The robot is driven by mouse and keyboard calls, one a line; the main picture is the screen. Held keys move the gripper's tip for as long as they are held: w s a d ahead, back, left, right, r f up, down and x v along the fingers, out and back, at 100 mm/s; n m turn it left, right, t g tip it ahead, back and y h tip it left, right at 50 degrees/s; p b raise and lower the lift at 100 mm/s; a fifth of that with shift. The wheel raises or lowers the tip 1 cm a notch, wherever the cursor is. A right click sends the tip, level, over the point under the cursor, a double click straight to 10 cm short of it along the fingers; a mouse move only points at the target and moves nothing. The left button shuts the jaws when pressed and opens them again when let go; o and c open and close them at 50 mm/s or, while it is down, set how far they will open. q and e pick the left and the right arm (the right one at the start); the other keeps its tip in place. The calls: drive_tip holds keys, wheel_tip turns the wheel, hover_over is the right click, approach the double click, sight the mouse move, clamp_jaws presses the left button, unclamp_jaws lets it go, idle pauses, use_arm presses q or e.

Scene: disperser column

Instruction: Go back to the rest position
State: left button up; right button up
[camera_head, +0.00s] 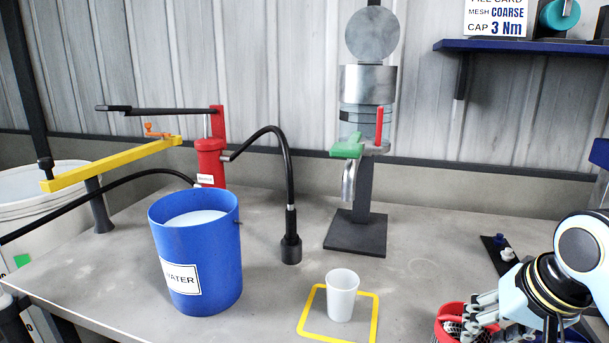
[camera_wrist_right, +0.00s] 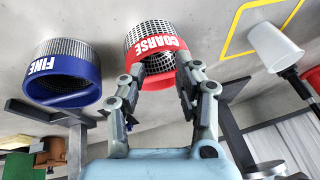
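My right gripper (camera_head: 480,318) is at the lower right in the head view. In the right wrist view its two fingers (camera_wrist_right: 161,68) stand apart, with nothing held between them. The red-rimmed COARSE basket (camera_wrist_right: 158,40) lies just beyond the fingertips. In the head view this red basket (camera_head: 444,330) is partly hidden behind the gripper. Whether the fingers touch its rim I cannot tell. My left gripper is in neither view.
The blue FINE basket (camera_wrist_right: 63,92) is beside COARSE. A white cup (camera_head: 342,295) stands inside a yellow outline (camera_head: 375,318). A blue WATER bucket (camera_head: 215,262), red pump (camera_head: 210,160) and metal column (camera_head: 368,85) stand on the bench. Bare bench lies right of the cup.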

drive_tip(key=s+d+f+n+g+h, duration=0.15)
drive_tip(key=s+n, duration=0.45)
drive_tip(key=s, duration=1.5)
wheel_tip(320, 180, down, 28)
drive_tip(key=s+d+g+b, duration=0.1)
drive_tip(key=s+d, duration=0.1)
drive_tip(key=s+d+f+m+g+b, duration=0.1)
drive_tip(key=s+f, duration=1.5)
drive_tip(key=s, duration=0.2)
drive_tip(key=shift+s+f, duration=0.15)
drive_tip(key=shift+f, duration=0.05)
drive_tip(key=shift+o, duration=0.6)
drive_tip(key=shift+g, duration=0.25)
